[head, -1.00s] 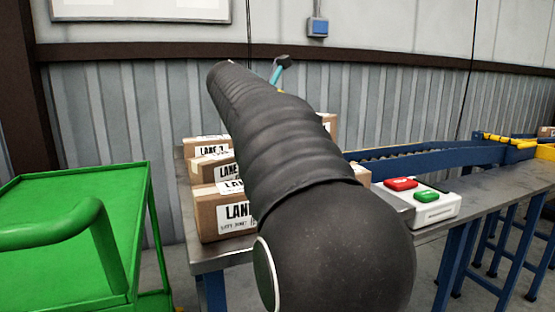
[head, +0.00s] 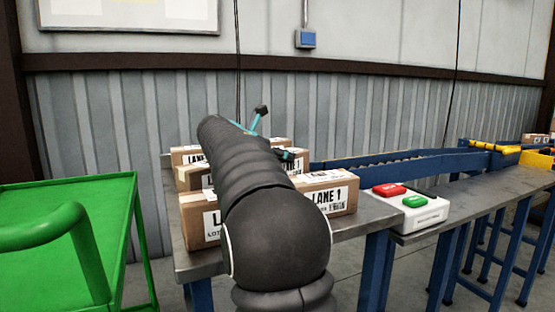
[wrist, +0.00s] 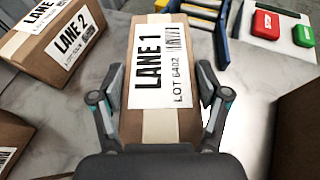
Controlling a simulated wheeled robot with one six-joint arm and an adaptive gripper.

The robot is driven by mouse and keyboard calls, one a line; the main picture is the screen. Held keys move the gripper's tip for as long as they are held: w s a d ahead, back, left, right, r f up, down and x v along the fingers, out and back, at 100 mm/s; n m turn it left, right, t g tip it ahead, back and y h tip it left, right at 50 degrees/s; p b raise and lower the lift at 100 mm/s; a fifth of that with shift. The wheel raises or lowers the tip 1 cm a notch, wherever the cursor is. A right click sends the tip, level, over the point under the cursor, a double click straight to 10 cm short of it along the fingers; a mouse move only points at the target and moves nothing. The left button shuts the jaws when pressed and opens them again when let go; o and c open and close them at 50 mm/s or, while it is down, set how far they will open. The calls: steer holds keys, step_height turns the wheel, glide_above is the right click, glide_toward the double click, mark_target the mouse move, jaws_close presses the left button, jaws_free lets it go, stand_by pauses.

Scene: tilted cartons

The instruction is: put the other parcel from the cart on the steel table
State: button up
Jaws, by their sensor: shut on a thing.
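A brown parcel labelled LANE 1 (head: 342,197) sits at the front right of the boxes on the steel table (head: 370,222). In the wrist view the LANE 1 parcel (wrist: 160,75) lies between the two fingers of my gripper (wrist: 160,95), which is shut on its sides. The parcel is at table level, its label facing up; whether it bears fully on the top I cannot tell. In the head view my arm hides most of the gripper. The green cart (head: 105,200) stands at left, and its visible top is bare.
A LANE 2 box (wrist: 55,40) lies left of the held parcel in the wrist view. Another box (head: 190,222) stands at the table's front left, with more behind. A red-and-green button box (head: 418,214) and blue conveyor (head: 400,165) are at right.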

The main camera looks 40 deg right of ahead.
steer(key=shift+f, duration=0.1)
steer(key=o, duration=1.5)
steer(key=shift+f, duration=0.1)
steer(key=shift+r, duration=0.2)
steer(key=p+v, duration=0.1)
steer(key=v, duration=1.1)
